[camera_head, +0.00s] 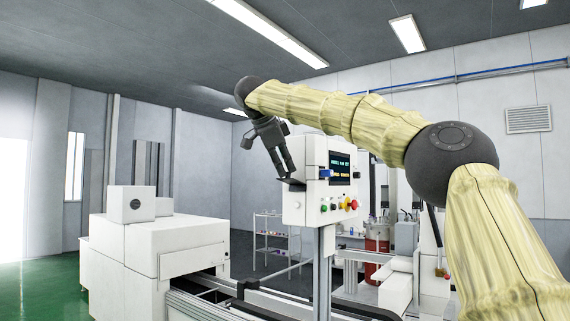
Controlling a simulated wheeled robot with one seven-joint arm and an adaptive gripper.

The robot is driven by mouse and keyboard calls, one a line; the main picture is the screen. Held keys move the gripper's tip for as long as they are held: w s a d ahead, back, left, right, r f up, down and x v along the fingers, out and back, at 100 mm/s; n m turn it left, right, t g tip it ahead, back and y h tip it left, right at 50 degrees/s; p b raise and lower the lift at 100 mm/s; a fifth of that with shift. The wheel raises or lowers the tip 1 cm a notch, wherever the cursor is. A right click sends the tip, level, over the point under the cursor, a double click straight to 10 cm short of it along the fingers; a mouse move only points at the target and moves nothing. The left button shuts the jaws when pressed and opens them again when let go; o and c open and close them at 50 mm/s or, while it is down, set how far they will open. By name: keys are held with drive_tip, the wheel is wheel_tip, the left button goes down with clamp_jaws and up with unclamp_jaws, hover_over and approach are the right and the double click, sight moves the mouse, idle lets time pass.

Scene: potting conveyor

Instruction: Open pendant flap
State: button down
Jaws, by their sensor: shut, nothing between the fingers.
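The pendant is a white control box (313,157) on a grey post, in the middle of the head view. Its front has a dark screen (341,167) with lines of text, a small blue part (325,174) beside the screen, and a row of coloured buttons below. My gripper (286,174) is shut and empty, pointing down at the box's left side. Its fingertips are close to that side; I cannot tell whether they touch. A dark piece shows just below the fingertips. I cannot make out the flap clearly or tell how far it is open.
A red button (353,204) sticks out at the box's lower right. A white machine housing (150,245) stands at left, with conveyor rails (235,300) running under the pendant. A shelf rack (268,232) and a red container (376,245) stand behind. Green floor is clear at far left.

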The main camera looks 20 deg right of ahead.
drive_tip(key=shift+w+d+f, duration=0.2)
drive_tip(key=shift+d+f, duration=0.2)
drive_tip(key=shift+f, duration=0.15)
drive_tip(key=c, duration=1.5)
unclamp_jaws()
drive_tip(key=shift+s, duration=0.15)
drive_tip(key=shift+o, duration=0.2)
drive_tip(key=shift+w+d+f, duration=0.1)
drive_tip(key=shift+w, duration=0.35)
drive_tip(key=shift+s, duration=0.1)
drive_tip(key=shift+s+d, duration=0.1)
drive_tip(key=shift+d, duration=0.15)
drive_tip(key=shift+r, duration=0.25)
